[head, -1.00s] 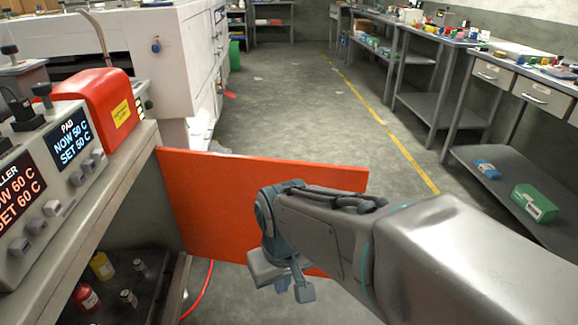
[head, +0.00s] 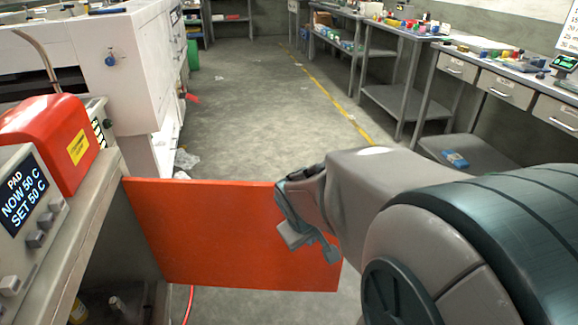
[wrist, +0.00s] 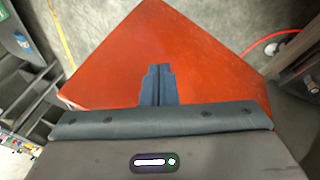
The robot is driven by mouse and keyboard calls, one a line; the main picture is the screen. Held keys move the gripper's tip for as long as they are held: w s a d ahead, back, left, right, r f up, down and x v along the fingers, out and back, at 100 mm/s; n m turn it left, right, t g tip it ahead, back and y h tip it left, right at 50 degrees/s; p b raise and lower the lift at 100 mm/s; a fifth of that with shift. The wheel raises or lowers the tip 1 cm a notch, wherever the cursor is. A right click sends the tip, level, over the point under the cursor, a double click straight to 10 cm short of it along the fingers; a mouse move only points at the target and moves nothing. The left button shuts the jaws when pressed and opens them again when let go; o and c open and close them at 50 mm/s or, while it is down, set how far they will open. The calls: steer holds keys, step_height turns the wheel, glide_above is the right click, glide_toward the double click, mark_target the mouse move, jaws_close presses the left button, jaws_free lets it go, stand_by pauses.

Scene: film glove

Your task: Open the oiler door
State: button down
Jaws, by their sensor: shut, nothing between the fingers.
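The orange-red oiler door (head: 215,235) stands swung out from the bench on the left, across the aisle, in the head view. It fills much of the wrist view (wrist: 150,50). My gripper (head: 310,250) is in front of the door's right part in the head view. In the wrist view its two fingers (wrist: 159,85) are together with nothing between them, and the door lies behind them. I cannot tell whether the fingertips touch the door. Inside the cabinet, a bottle (head: 117,305) shows partly at the lower left.
The bench edge (head: 75,225) with a red-covered machine (head: 48,140) is at the left. A white machine (head: 115,70) stands beyond it. A red hose (head: 188,300) hangs below the door. Workbenches (head: 400,90) line the right, with open floor (head: 265,110) between.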

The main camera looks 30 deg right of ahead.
steer(key=w+d+r+n+t+p, duration=0.1)
steer(key=w+d+r+n+p, duration=0.15)
steer(key=d, duration=0.45)
steer(key=w+d+r+n+t+p, duration=0.1)
steer(key=d+n+t+p, duration=0.1)
steer(key=d+p, duration=0.35)
steer(key=s+d+f+n+t+y+p, duration=0.1)
steer(key=s+d+f+n+y+p, duration=0.1)
steer(key=s+n+y+p, duration=0.25)
steer(key=w+d+r+b+x, duration=0.1)
steer(key=b+x, duration=0.3)
steer(key=x, duration=0.7)
steer(key=shift+w+d+n+b, duration=0.3)
steer(key=shift+w+d+n, duration=0.1)
steer(key=shift+w, duration=0.1)
